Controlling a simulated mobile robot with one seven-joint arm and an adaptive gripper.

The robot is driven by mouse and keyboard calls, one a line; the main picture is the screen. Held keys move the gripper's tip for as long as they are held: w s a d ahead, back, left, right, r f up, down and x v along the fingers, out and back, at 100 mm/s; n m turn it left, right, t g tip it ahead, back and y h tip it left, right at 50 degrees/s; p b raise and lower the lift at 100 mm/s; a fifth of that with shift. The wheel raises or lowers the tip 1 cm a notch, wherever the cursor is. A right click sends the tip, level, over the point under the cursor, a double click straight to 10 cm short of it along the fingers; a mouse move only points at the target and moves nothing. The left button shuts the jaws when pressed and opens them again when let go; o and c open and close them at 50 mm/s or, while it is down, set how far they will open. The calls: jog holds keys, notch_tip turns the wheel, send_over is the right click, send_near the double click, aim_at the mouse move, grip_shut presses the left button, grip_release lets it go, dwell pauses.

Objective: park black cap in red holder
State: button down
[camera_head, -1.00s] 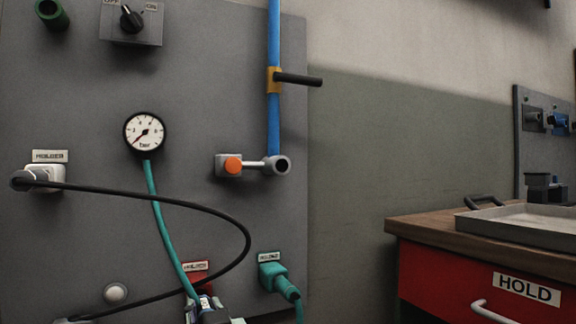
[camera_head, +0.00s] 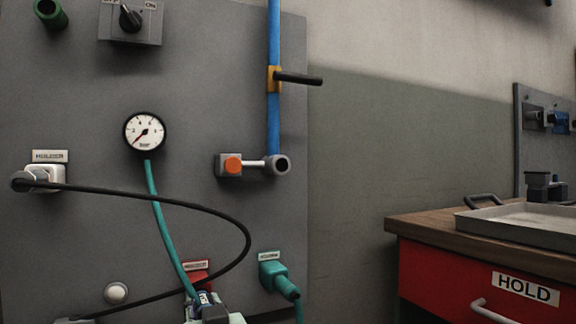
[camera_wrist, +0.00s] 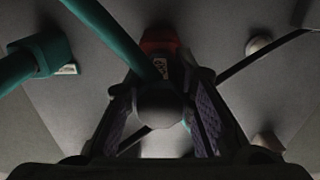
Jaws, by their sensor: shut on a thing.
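My gripper (camera_wrist: 160,118) is at the lower part of the grey panel and is shut on the black cap (camera_wrist: 160,103), a dark rounded piece between the two pads in the wrist view. In the head view my gripper (camera_head: 212,308) shows at the bottom edge, and the cap cannot be made out clearly there. The red holder (camera_wrist: 159,45) is just beyond the cap in the wrist view. In the head view the red holder (camera_head: 197,276) is partly covered by the hose and my gripper. Whether cap and holder touch cannot be told.
A teal hose (camera_head: 163,220) runs from the gauge (camera_head: 144,131) down to the gripper area. A black cable (camera_head: 205,209) loops across the panel close by. A teal plug (camera_head: 272,272) sits to the right, a white knob (camera_head: 116,293) to the left.

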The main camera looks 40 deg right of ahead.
aim_at(203, 295)
jog(key=shift+w+d, duration=0.15)
jog(key=shift+w, duration=0.5)
jog(key=c, duration=1.3)
grip_release()
notch_tip(203, 295, up, 10)
